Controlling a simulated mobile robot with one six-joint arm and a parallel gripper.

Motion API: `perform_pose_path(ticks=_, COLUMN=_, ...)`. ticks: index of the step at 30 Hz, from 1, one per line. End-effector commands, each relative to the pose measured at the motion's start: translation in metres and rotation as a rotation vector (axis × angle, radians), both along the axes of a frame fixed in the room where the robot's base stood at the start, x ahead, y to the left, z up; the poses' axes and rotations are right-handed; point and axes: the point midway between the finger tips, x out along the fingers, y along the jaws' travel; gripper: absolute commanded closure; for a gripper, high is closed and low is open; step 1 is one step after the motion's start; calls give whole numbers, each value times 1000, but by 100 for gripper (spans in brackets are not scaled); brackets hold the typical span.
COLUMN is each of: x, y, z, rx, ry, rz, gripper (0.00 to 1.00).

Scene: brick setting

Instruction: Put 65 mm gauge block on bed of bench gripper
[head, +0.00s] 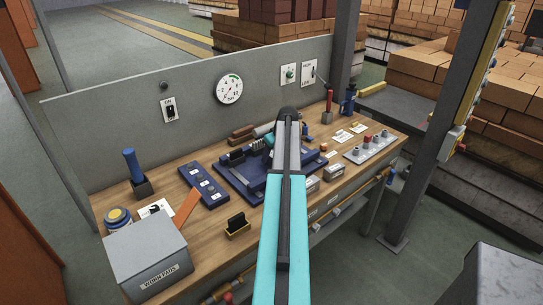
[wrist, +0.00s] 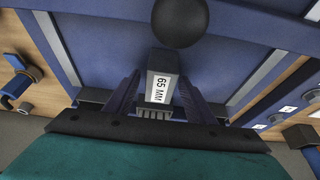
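The 65 mm gauge block (wrist: 160,80) is a dark block with a white "65 MM" label, in the middle of the wrist view. My gripper (wrist: 160,88) has one finger on each side of it and appears shut on it. The blue bench gripper (head: 235,188) lies on the bench in the head view, partly behind my arm. Its blue bed (wrist: 95,50) spreads under the block in the wrist view. I cannot tell whether the block touches the bed. In the head view my arm hides the block and fingertips.
A black ball knob (wrist: 180,20) is close beyond the block. A grey back panel (head: 200,120) stands behind.

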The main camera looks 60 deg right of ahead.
Motion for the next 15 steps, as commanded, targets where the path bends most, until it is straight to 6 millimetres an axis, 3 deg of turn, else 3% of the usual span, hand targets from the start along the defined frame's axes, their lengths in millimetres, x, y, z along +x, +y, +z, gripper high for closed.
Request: perform_pose_path(ticks=15, x=-4, y=2, z=14, rx=-1, ry=-1, rz=1, gripper=50)
